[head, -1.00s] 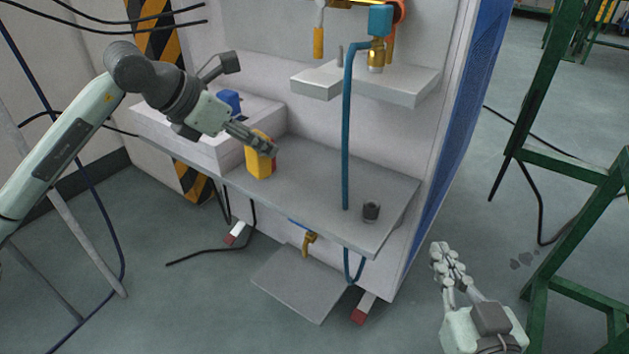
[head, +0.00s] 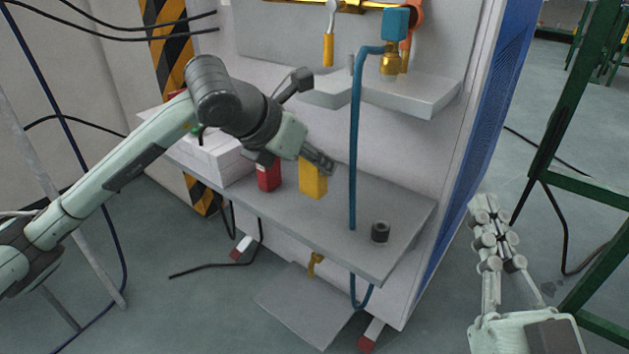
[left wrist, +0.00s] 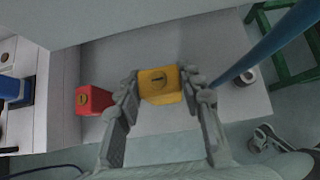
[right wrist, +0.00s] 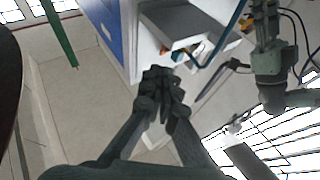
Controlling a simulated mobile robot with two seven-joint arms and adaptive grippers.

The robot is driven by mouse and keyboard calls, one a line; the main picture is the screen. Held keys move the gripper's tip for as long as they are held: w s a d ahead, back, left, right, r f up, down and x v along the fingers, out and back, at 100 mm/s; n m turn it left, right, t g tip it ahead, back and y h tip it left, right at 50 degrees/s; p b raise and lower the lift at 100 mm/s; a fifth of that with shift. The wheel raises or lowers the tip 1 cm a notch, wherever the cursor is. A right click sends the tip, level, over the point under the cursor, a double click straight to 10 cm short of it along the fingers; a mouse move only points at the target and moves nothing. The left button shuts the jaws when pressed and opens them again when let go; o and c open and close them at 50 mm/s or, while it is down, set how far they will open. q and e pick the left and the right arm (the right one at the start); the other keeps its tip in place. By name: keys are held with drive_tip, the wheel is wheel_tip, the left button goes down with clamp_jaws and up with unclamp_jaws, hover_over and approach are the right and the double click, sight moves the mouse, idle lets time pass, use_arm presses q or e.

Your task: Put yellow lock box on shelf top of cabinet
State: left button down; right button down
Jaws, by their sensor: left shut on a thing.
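The yellow lock box (head: 313,182) is upright in my left gripper (head: 318,164), over the middle of the cabinet's wide lower shelf (head: 345,228). I cannot tell whether its base touches that shelf. In the left wrist view the fingers close on both sides of the yellow lock box (left wrist: 160,88). The cabinet's small upper shelf (head: 425,97) is above and to the right of the box. My right gripper (head: 487,208) is empty with its fingers together, right of the cabinet; its fingertips also meet in the right wrist view (right wrist: 158,78).
A red box (head: 268,177) stands just left of the yellow one. A blue hose (head: 354,150) hangs in front of the upper shelf, right of my left gripper. A dark cylinder (head: 380,232) sits near the lower shelf's right end. Green metal frames (head: 570,185) stand at the right.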

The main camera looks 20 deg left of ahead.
sight(310, 178)
use_arm(q)
drive_tip(key=shift+d+f, duration=0.3)
drive_tip(key=shift+f, duration=0.2)
wheel_tip(310, 178, down, 3)
drive_tip(key=shift+r+b, duration=0.2)
drive_tip(key=shift+b, duration=0.1)
drive_tip(key=shift+f, duration=0.35)
use_arm(e)
drive_tip(key=shift+s+d+r+t, duration=0.15)
drive_tip(key=shift+d+r+t, duration=0.1)
drive_tip(key=shift+r+t, duration=0.35)
use_arm(q)
drive_tip(key=shift+f, duration=0.1)
use_arm(e)
drive_tip(key=shift+s+r, duration=0.1)
drive_tip(key=shift+r, duration=0.05)
use_arm(q)
drive_tip(key=c, duration=1)
unclamp_jaws()
use_arm(e)
drive_tip(key=shift+d+r, duration=0.1)
